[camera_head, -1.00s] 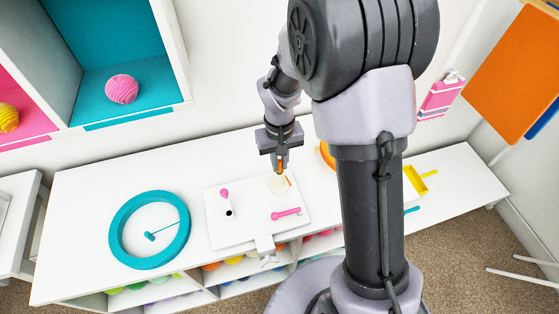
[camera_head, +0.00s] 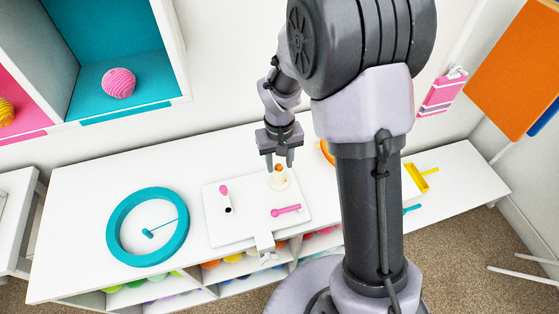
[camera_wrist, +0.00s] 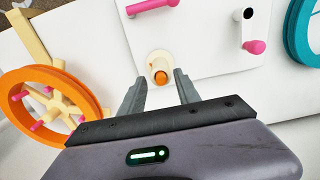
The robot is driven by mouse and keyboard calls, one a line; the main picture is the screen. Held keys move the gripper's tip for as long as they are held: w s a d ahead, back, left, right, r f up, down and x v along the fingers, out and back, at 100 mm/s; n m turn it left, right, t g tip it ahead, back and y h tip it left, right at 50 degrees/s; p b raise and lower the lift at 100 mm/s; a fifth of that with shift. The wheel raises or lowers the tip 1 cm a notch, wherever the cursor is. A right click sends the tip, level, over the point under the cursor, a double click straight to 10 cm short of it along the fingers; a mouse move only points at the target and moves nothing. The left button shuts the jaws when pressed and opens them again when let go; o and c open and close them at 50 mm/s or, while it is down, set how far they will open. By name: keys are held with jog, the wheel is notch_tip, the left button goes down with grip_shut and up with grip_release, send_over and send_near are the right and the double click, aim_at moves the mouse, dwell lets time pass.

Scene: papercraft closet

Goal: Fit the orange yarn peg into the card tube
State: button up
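The orange yarn peg (camera_head: 279,168) stands in the cream card tube (camera_head: 278,181) on the white board (camera_head: 245,228), with its rounded orange top showing at the mouth. In the wrist view the peg (camera_wrist: 160,78) sits inside the rim of the tube (camera_wrist: 158,60), toward its lower side. How deep it reaches is hidden. My gripper (camera_head: 279,167) is just above and behind the tube. In the wrist view my gripper (camera_wrist: 160,88) has its two fingers spread apart on either side of the tube, with nothing between them held.
The white board also carries a pink crank handle (camera_head: 286,210) and a pink-knobbed crank (camera_head: 225,191). A teal ring (camera_head: 118,244) lies to the left. An orange wheel (camera_wrist: 20,78) with pink pegs is close to my gripper. A yellow piece (camera_head: 420,178) lies far right.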

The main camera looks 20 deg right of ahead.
aim_at(279, 164)
notch_tip(279, 164, up, 18)
jog(key=p, duration=0.7)
jog(key=shift+f, duration=0.25)
jog(key=s+a+r+m+t+y+b, duration=0.1)
jog(key=s+a+r+m+t+b, duration=0.1)
jog(key=s, duration=0.7)
jog(key=s+a+r+m+t+y+b, duration=0.1)
jog(key=s+a+r+m+t+b, duration=0.1)
jog(key=s+r, duration=0.4)
jog(key=s+t, duration=0.1)
jog(key=s, duration=0.3)
jog(key=shift+r+t, duration=0.15)
jog(key=shift+t, duration=0.25)
